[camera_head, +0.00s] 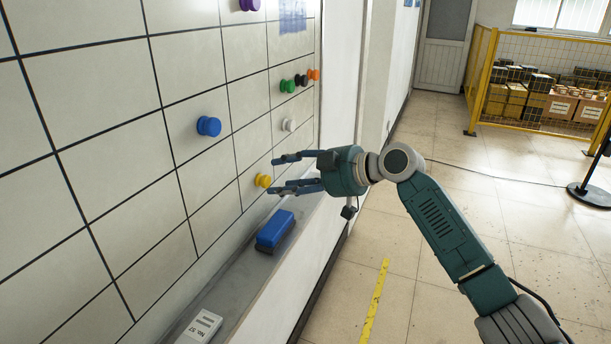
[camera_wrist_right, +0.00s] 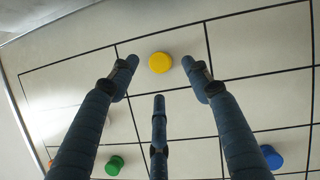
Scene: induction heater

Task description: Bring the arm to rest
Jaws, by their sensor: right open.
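My right gripper (camera_head: 288,172) reaches in from the right toward the tiled white board (camera_head: 110,130) on the left wall. Its fingers are spread open and hold nothing. In the head view a yellow magnet (camera_head: 263,180) sits on the board just past the fingertips. In the right wrist view the yellow magnet (camera_wrist_right: 160,62) lies between the open fingertips (camera_wrist_right: 163,75), on the board's surface, with no finger closed on it. Whether a fingertip touches the board cannot be told. My left gripper is not in view.
A blue eraser (camera_head: 275,230) and a white box (camera_head: 201,326) lie on the ledge under the board. Blue (camera_head: 209,126), white (camera_head: 289,125), green (camera_head: 288,86), black, orange and purple magnets are on the board. A yellow fence (camera_head: 540,85) encloses boxes at the back right.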

